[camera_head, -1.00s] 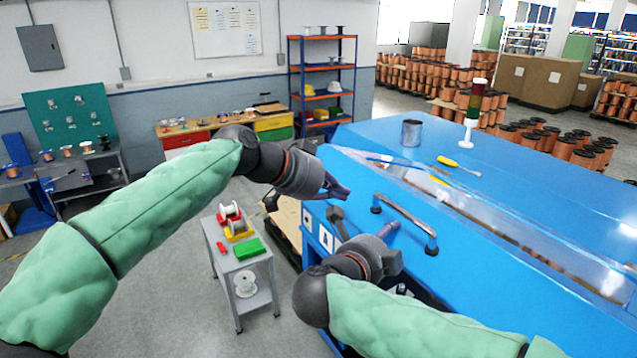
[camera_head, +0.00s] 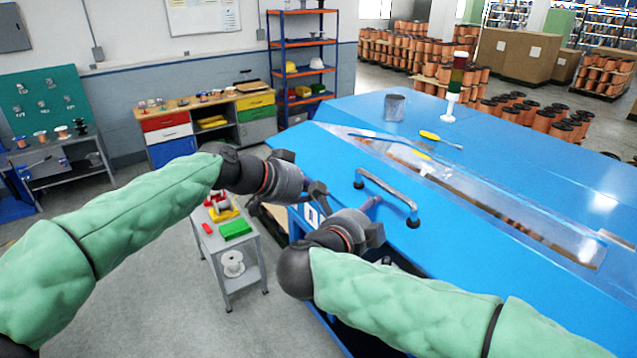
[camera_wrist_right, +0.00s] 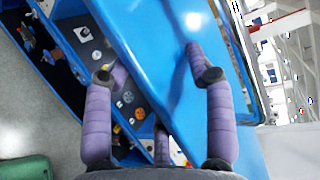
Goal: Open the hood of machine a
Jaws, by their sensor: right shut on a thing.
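Machine a is the large blue machine, and its blue hood (camera_head: 320,155) has a grey bar handle (camera_head: 388,187) on top and a long clear window. Tools and a metal can lie on top of the machine. My right gripper (camera_head: 372,212) is at the hood's near edge, in front of the handle and off it. In the right wrist view, the purple fingers of this gripper (camera_wrist_right: 152,68) stand on either side of the blue panel and are shut on it. My left gripper (camera_head: 316,196) is beside the hood's near left edge, partly hidden; its opening is unclear.
A grey cart (camera_head: 232,255) with spools and a green box stands left of the machine. A metal can (camera_head: 394,106), a yellow-handled tool (camera_head: 430,136) and a signal lamp (camera_head: 454,85) stand or lie on top. Copper spools fill the back right. Floor is clear at the front left.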

